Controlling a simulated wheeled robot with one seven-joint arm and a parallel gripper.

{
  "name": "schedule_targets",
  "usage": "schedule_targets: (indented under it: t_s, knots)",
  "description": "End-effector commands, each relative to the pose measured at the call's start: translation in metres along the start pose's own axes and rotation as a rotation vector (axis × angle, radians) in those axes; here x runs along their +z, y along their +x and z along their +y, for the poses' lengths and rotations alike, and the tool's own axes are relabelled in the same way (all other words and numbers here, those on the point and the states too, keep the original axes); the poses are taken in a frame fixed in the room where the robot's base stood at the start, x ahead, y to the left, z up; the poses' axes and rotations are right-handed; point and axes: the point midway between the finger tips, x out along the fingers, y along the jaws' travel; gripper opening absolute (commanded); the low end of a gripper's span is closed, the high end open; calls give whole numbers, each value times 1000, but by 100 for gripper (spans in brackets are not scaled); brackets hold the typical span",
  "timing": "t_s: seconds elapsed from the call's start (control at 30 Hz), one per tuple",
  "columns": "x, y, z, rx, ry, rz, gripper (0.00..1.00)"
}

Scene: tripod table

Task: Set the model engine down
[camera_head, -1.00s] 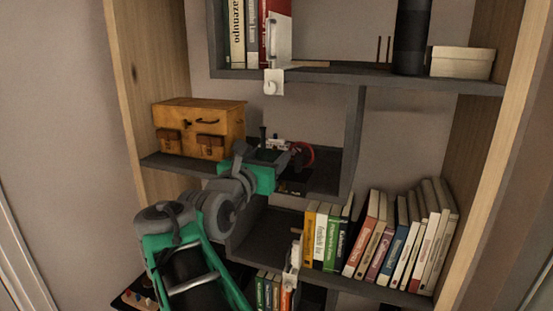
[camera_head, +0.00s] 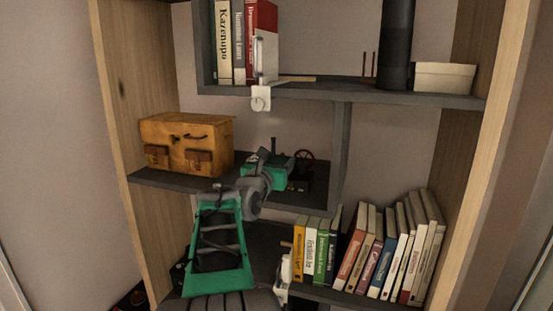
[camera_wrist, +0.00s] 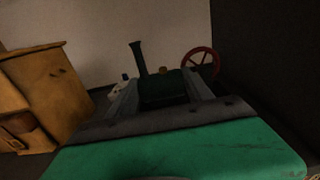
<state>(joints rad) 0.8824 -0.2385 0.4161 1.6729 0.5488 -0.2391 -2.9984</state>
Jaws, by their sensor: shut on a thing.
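The model engine (camera_head: 301,173) is at the middle shelf (camera_head: 205,185), right of the wooden box. It has a dark green boiler, a black chimney and a red spoked flywheel. In the wrist view the engine (camera_wrist: 163,88) sits between my two grey fingers, chimney upright. My gripper (camera_head: 284,168) is shut on it; it also shows in the wrist view (camera_wrist: 162,95). My gripper hides much of the engine in the head view. The engine's underside is hidden, so I cannot tell whether it touches the shelf.
The wooden box (camera_head: 187,145) stands left on the same shelf. A dark upright divider (camera_head: 341,150) bounds the space on the right. Books (camera_head: 385,250) stand on the shelf below. A white latch-like part (camera_head: 261,98) hangs at the upper shelf's edge.

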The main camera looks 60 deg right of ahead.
Motion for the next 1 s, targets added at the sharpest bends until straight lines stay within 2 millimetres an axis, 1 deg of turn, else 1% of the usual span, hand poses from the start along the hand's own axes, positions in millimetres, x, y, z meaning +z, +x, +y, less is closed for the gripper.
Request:
schedule_targets:
  t_s: [0.03, 0.43, 0.47, 0.7, 0.73, 0.93, 1.0]
  knots:
    - [3, -1, 0, 0, 2, -10, 0]
    - [-5, -1, 0, 0, 4, -11, 0]
    - [-10, 0, 0, 0, 1, -1, 60]
    - [-9, 0, 0, 0, 1, -1, 79]
    - [-9, -1, 0, 0, 1, -1, 81]
    - [-9, -1, 0, 0, 1, -1, 81]
    - [-5, -1, 0, 0, 1, -2, 81]
